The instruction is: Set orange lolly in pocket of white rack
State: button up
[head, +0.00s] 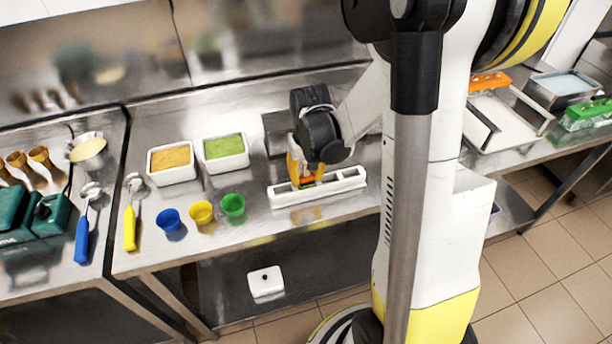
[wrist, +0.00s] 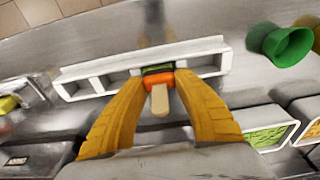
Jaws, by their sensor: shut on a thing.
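The white rack (head: 345,184) lies on the steel counter, a long bar with open pockets along it. It also crosses the upper part of the wrist view (wrist: 100,86). My gripper (head: 305,180) points down at the rack's middle. In the wrist view its two yellow fingers (wrist: 159,76) close on the orange lolly (wrist: 158,79), whose pale stick points toward the camera. A dark green piece shows just beyond the orange; I cannot tell what it is. The lolly is at the rack's middle section; the fingers hide whether its lower end is inside a pocket.
White tubs of orange (head: 172,160) and green (head: 225,150) filling stand left of the rack. Blue (head: 170,221), yellow (head: 202,213) and green (head: 233,206) cups stand in front of them. A yellow-handled scoop (head: 130,225) lies further left. A tray (head: 505,125) is on the right counter.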

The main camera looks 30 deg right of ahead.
jog(key=shift+f+b, duration=0.25)
jog(key=shift+b, duration=0.05)
dwell(0.5)
jog(key=o, duration=1.1)
jog(key=r, duration=0.4)
jog(key=s+r, duration=0.1)
jog(key=r, duration=0.7)
jog(key=shift+s+a, duration=0.2)
